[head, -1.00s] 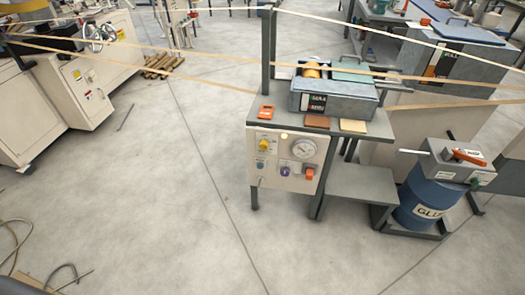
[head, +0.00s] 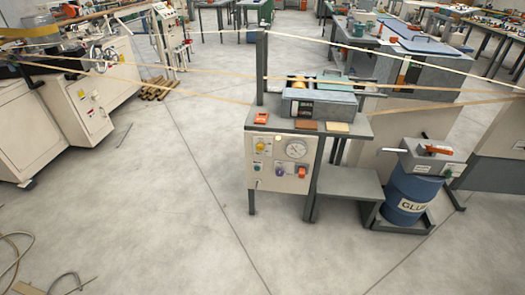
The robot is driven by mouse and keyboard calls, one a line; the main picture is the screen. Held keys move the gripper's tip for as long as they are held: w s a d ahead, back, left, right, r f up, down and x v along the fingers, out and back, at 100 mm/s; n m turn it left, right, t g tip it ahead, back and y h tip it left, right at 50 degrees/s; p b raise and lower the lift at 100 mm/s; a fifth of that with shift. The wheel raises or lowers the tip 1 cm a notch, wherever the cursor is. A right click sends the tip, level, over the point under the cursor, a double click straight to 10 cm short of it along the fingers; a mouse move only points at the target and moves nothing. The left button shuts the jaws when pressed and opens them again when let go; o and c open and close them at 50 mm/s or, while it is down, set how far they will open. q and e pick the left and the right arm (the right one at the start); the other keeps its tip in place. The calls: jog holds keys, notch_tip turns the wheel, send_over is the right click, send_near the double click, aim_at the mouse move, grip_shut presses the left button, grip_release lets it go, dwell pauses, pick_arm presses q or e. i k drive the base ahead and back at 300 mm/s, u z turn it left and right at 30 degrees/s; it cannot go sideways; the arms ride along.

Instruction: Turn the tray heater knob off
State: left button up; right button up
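A cream control panel (head: 266,184) hangs on the front of a grey stand in the middle of the head view. It carries a yellow knob (head: 261,147), a small green control (head: 258,167), a purple-blue control (head: 281,171), an orange switch (head: 302,172), a lit lamp (head: 278,138) and a round dial gauge (head: 296,149). The labels are too small to read, so I cannot tell which control is the tray heater knob or how it is set. A grey tray box (head: 320,104) sits on the stand above. Neither of my grippers is in view.
A blue glue drum (head: 411,198) stands right of the panel, beside a low grey shelf (head: 347,182). Paper strips (head: 400,88) stretch across the stand. Cream machines (head: 85,95) stand at left. Hoses (head: 20,250) lie at lower left. The floor before the panel is clear.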

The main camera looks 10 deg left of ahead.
aim_at(260, 147)
jog(key=z, duration=0.4)
jog(key=i, duration=1.1)
jog(key=z, duration=0.2)
